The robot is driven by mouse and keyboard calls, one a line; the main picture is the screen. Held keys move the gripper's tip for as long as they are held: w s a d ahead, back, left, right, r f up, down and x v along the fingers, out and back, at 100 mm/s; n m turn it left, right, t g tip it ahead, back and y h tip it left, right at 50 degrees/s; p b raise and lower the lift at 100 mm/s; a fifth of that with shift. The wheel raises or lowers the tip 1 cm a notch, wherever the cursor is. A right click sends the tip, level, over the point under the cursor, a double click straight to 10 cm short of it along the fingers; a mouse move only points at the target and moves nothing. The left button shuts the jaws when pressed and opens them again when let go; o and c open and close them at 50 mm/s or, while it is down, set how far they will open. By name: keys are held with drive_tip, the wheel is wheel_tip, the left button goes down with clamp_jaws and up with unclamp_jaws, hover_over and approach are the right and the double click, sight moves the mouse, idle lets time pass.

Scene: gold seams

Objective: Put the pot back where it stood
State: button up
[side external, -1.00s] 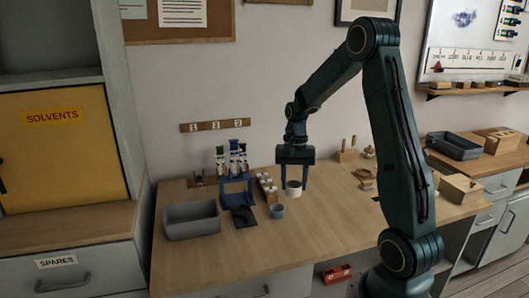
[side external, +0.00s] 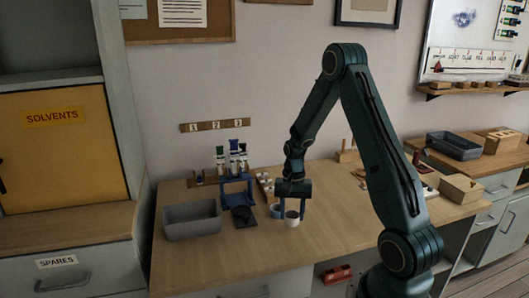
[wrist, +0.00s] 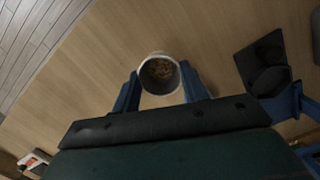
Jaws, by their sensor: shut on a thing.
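The white pot (side external: 292,219) is between the two blue fingers of my gripper (side external: 291,211), toward the front of the wooden bench. In the wrist view the pot (wrist: 159,74) shows from above as a round, pale-rimmed cup with brownish contents. My gripper (wrist: 160,88) is shut on its sides, with one finger at each side. The pot looks upright; I cannot tell whether its base touches the bench.
A blue stand (side external: 237,190) with a dark pad (side external: 244,216) before it is left of the pot. A grey bin (side external: 192,219) stands farther left. A rack with small white jars (side external: 265,184) is behind. The bench front (side external: 250,255) is clear.

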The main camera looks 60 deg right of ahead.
sight(292, 220)
drive_tip(key=shift+f, duration=1.6)
drive_tip(key=shift+f, duration=0.15)
drive_tip(key=o, duration=1)
drive_tip(key=r, duration=0.4)
drive_tip(key=d+r, duration=0.1)
drive_tip(key=r, duration=0.7)
drive_tip(key=shift+w+d+r, duration=0.1)
drive_tip(key=shift+w+d, duration=0.2)
drive_tip(key=shift+w, duration=0.1)
